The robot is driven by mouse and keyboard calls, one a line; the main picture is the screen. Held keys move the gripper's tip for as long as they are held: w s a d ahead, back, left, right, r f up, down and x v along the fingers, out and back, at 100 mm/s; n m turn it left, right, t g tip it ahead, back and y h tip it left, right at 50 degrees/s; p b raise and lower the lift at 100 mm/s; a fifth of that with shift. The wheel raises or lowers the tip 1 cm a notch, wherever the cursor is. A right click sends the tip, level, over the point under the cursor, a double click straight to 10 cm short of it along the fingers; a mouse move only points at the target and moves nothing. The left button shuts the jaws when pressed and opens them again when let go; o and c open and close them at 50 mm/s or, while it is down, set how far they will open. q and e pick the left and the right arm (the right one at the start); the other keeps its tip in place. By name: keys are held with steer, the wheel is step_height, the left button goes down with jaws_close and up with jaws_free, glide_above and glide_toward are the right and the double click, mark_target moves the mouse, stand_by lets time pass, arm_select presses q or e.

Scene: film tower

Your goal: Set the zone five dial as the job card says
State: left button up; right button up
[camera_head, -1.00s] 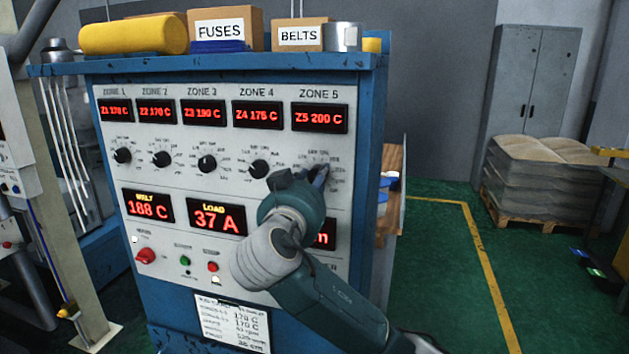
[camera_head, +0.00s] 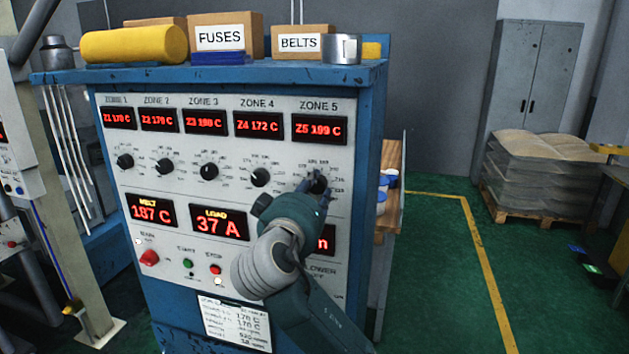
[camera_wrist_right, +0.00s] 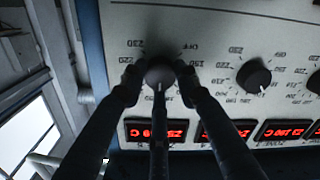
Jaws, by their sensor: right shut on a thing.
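The zone five dial (camera_head: 320,184) is a black knob under the red Z5 display (camera_head: 319,129), which reads 199 C. My right gripper (camera_head: 311,188) is shut on this dial. In the right wrist view, upside down, the fingers (camera_wrist_right: 158,78) close around the dial (camera_wrist_right: 159,73). Its white pointer line points toward the display; the exact scale mark is hard to read. The job card (camera_head: 235,325) is clipped low on the panel; its small lines are too blurred to read reliably. My left gripper is not in view.
The zone four dial (camera_head: 260,177) sits close on the left. My right arm covers part of a lower display (camera_head: 326,239). Boxes marked FUSES (camera_head: 226,37) and BELTS (camera_head: 303,42) stand on the cabinet top.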

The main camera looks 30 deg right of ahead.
steer(key=n+p, duration=0.6)
steer(key=shift+r, duration=0.2)
steer(key=shift+f+n+p, duration=0.2)
steer(key=shift+n+p, duration=1.15)
steer(key=shift+n, duration=0.15)
steer(key=o, duration=1.2)
steer(key=shift+a, duration=0.1)
steer(key=shift+c, duration=0.2)
steer(key=v, duration=1.2)
steer(key=shift+w+a, duration=0.15)
steer(key=shift+w, duration=0.05)
steer(key=shift+r, duration=0.1)
